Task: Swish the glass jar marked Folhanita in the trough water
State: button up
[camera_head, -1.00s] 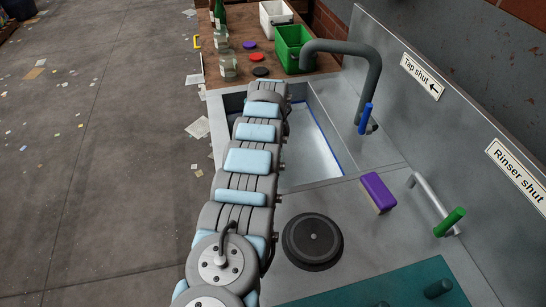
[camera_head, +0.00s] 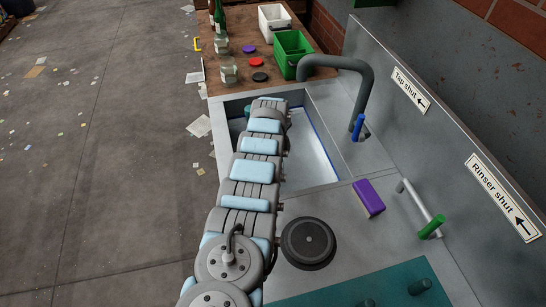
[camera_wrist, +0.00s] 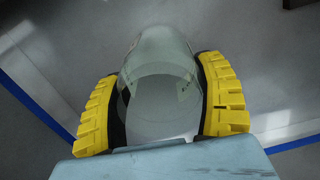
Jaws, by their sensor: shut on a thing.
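My gripper (camera_wrist: 163,98) is shut on a clear glass jar (camera_wrist: 160,72), with a yellow ribbed finger on each side of it. No label can be read on the jar, so I cannot tell whether it is the one marked Folhanita. In the head view my arm reaches into the trough (camera_head: 315,160), and the arm hides the gripper and the jar. The trough is a grey metal basin with a blue line along its wall. I cannot tell how deep the jar is in the water.
A bent grey tap (camera_head: 345,66) with a blue handle stands right of the trough. A purple block (camera_head: 369,198) and a dark round disc (camera_head: 308,242) lie nearer. Other glass jars (camera_head: 229,72), a green bin (camera_head: 292,52) and a white bin (camera_head: 275,20) stand beyond.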

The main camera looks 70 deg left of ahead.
jog(key=shift+s+d+r+p, duration=0.1)
jog(key=shift+d+r+p, duration=0.25)
jog(key=shift+p, duration=0.85)
jog(key=shift+d+f+p, duration=0.1)
jog(key=shift+d+p, duration=0.1)
jog(key=shift+p, duration=0.2)
jog(key=d+p, duration=0.2)
jog(key=p, duration=0.3)
jog(key=shift+s+d+p, duration=0.2)
jog(key=shift+p, duration=0.1)
jog(key=d+p, duration=0.2)
jog(key=p, duration=0.1)
jog(key=shift+s+p, duration=0.2)
jog(key=shift+p, duration=0.2)
jog(key=shift+d+f, duration=0.2)
jog(key=shift+f, duration=0.05)
notch_tip(320, 180, up, 22)
jog(key=p, duration=1.7)
